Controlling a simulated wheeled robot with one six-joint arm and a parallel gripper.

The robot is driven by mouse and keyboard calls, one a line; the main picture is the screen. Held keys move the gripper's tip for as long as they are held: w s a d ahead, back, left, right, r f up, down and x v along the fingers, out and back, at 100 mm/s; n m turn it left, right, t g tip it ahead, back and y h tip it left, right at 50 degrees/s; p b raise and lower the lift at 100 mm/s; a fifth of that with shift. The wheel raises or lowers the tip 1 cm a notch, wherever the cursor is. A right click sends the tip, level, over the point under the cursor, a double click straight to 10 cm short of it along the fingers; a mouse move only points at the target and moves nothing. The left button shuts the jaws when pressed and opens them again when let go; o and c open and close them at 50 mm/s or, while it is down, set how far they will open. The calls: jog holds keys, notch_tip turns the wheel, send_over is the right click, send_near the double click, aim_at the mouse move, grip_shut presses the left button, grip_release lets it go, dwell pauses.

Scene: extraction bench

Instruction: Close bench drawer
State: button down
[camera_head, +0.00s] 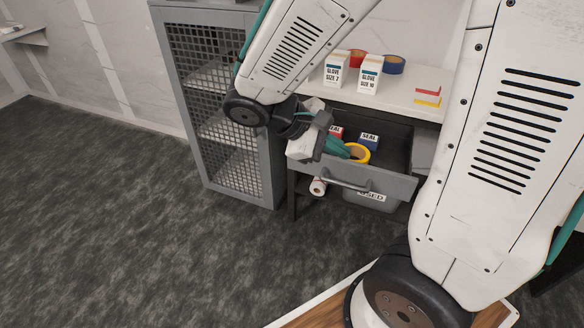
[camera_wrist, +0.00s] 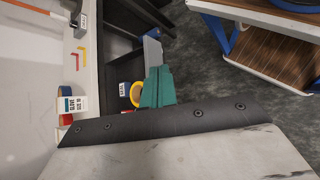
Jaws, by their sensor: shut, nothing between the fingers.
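The bench drawer (camera_head: 398,185) stands pulled out from under the bench, with its grey front and bar handle (camera_head: 345,184) facing the room. In the wrist view the grey drawer front (camera_wrist: 152,52) shows beyond my fingers. My gripper (camera_head: 338,147) has teal fingers, shut and empty, at the left part of the open drawer. It also shows in the wrist view (camera_wrist: 157,88). I cannot tell whether the fingers touch the drawer. Inside the drawer are a yellow tape roll (camera_head: 358,153), a blue SEAL box (camera_head: 369,141) and a red box (camera_head: 336,132), partly hidden by my gripper.
A mesh cabinet (camera_head: 190,100) stands left. A grey bin (camera_head: 372,199) and white roll (camera_head: 318,186) sit below. The floor in front is clear.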

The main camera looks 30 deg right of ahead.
jog(key=w+a+f+n+t+h, duration=0.1)
jog(key=w+f+n+t+h, duration=0.1)
jog(key=w+f+n+h, duration=0.35)
jog(key=n+t, duration=1.3)
jog(key=n, duration=0.1)
send_near(291, 167)
jog(key=w+d+r, duration=0.2)
jog(key=d+r, duration=0.2)
jog(key=d, duration=0.1)
jog(key=shift+w+d+f+y, duration=0.2)
jog(key=shift+w+d+y, duration=0.15)
jog(key=shift+w+d, duration=0.25)
jog(key=shift+d, duration=0.1)
